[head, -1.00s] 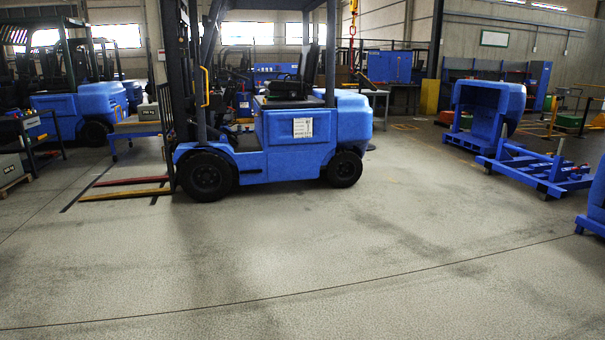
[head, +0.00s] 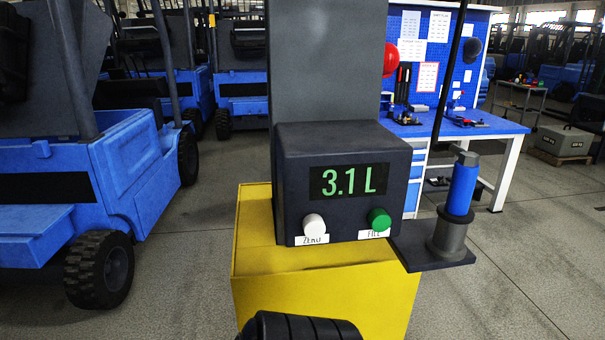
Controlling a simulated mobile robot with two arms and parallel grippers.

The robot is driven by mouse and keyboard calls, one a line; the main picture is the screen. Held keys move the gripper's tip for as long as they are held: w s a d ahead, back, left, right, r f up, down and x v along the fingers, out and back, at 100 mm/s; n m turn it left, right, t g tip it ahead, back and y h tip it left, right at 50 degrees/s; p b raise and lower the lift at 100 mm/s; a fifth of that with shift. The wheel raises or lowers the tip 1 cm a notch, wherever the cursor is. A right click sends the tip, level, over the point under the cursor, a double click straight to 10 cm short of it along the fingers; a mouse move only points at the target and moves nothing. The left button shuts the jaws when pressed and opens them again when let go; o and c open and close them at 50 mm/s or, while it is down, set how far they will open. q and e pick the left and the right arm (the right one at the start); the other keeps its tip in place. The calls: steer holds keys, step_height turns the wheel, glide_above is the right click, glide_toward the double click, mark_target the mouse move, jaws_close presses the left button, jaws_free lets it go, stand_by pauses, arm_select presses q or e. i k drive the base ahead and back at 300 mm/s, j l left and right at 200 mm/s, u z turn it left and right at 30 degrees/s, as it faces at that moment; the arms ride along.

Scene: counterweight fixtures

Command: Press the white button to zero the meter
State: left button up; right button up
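The white button (head: 314,225) sits at the lower left on the front of a dark grey meter box (head: 290,180), above a small label that reads ZERO. The meter's display (head: 349,181) reads 3.1 L in green digits. A green button (head: 379,219) sits at the lower right of the same face, above a label that reads FILL. Neither of my grippers shows in the head view, so their state and distance from the button are hidden.
The meter stands on a yellow base (head: 330,291). A black ribbed object (head: 300,327) at the bottom edge is cut off. A side shelf (head: 432,250) holds a blue cylinder (head: 461,188). A blue forklift (head: 125,170) stands left, a workbench (head: 500,124) behind right.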

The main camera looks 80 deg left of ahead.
mark_target(313, 225)
steer(key=u, duration=2.45)
